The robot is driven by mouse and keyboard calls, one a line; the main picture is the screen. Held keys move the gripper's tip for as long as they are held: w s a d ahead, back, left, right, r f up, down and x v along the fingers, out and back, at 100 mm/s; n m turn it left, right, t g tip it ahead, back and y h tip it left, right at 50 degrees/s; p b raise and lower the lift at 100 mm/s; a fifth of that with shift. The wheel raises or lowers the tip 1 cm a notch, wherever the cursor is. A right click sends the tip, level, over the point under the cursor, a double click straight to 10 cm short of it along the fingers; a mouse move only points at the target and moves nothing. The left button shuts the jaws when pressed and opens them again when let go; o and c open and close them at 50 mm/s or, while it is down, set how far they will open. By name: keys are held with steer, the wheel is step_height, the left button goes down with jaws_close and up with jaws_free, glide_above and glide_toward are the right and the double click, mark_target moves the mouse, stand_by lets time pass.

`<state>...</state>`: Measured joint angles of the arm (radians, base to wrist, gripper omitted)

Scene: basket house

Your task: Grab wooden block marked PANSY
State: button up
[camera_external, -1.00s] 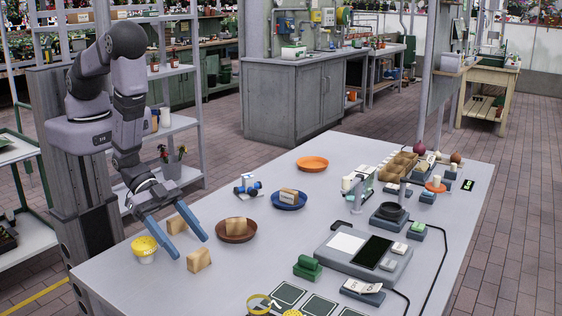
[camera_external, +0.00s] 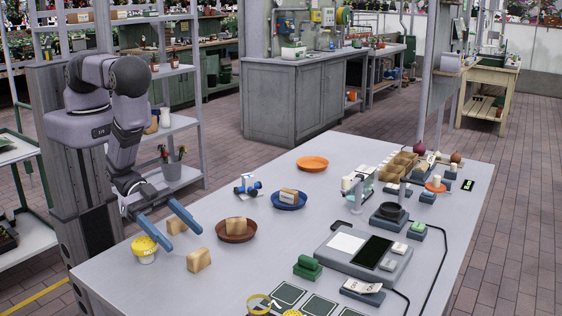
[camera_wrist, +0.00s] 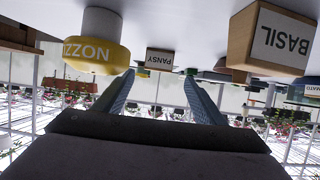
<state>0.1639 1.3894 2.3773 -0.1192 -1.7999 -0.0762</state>
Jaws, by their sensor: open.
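The wooden block marked PANSY (camera_wrist: 160,58) shows upside-down between my fingers in the wrist view, beyond the fingertips. It appears to be the block (camera_external: 199,260) standing on the grey table, in front of my gripper (camera_external: 185,238) in the external view. My gripper is open and empty, also seen in the wrist view (camera_wrist: 160,78), and apart from the block. A larger-looking block marked BASIL (camera_wrist: 280,40) is at the right of the wrist view. In the external view, a block (camera_external: 175,225) is partly hidden by a finger.
A brown plate (camera_external: 236,238) and blue plate (camera_external: 289,205) each hold a block. An orange plate (camera_external: 312,163) is empty. A green stamp (camera_external: 307,268) lies right.

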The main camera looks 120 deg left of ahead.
mark_target(197, 253)
steer(key=shift+d+b+x, duration=0.2)
steer(key=shift+b+x, duration=0.45)
steer(key=shift+x, duration=2.15)
steer(key=shift+r, duration=0.1)
steer(key=c, duration=1.1)
